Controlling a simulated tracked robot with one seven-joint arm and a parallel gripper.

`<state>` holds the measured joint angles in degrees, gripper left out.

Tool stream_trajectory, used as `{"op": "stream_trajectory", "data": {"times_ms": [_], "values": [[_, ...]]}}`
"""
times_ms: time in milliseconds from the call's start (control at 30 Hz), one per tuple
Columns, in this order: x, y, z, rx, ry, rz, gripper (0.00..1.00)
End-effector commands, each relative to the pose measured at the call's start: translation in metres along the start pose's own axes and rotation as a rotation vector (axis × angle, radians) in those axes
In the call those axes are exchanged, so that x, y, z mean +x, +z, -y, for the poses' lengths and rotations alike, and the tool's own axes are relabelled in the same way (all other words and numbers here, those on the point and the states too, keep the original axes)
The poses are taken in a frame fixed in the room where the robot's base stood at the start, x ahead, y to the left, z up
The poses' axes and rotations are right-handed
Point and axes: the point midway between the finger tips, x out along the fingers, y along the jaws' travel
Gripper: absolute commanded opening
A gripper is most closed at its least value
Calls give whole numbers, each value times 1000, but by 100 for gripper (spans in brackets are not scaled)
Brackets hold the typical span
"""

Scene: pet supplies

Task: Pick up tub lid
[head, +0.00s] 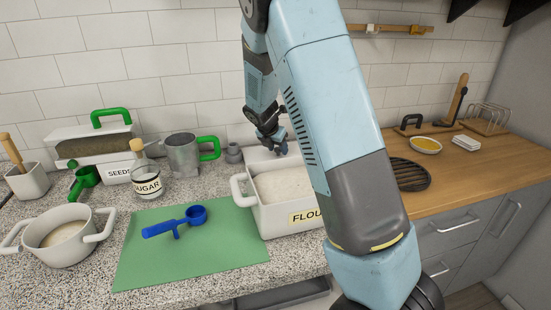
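A white tub labelled FLOUR (276,217) stands at the right end of the green mat, open at the top, with pale flour in it. A flat white piece (258,157), possibly the tub lid, shows just behind the tub, partly hidden by my gripper. My gripper (277,147) points down above or at this piece, with a small blue part at its tip. I cannot tell whether it touches the piece, or whether its fingers are open or shut. My arm hides the tub's right side.
A blue scoop (176,221) lies on the green mat (150,262). A white pot (62,240), sugar jar (147,183), SEEDS box (118,174), metal jug (183,156) and small grey pot (233,153) stand around. The tiled wall is close behind.

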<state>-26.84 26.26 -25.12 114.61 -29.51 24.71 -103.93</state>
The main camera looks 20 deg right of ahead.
Motion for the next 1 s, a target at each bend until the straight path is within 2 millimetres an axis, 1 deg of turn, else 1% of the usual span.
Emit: {"op": "stream_trajectory", "data": {"times_ms": [33, 67, 500, 800, 867, 1000], "values": [[0, 0, 0, 0, 0, 0, 45], [0, 0, 0, 0, 0, 0, 42], [0, 0, 0, -1, 0, 0, 0], [-3, 2, 0, 0, 1, 1, 0], [-7, 4, 0, 1, 1, 1, 0], [-25, 15, 0, 2, 3, 2, 0]]}}
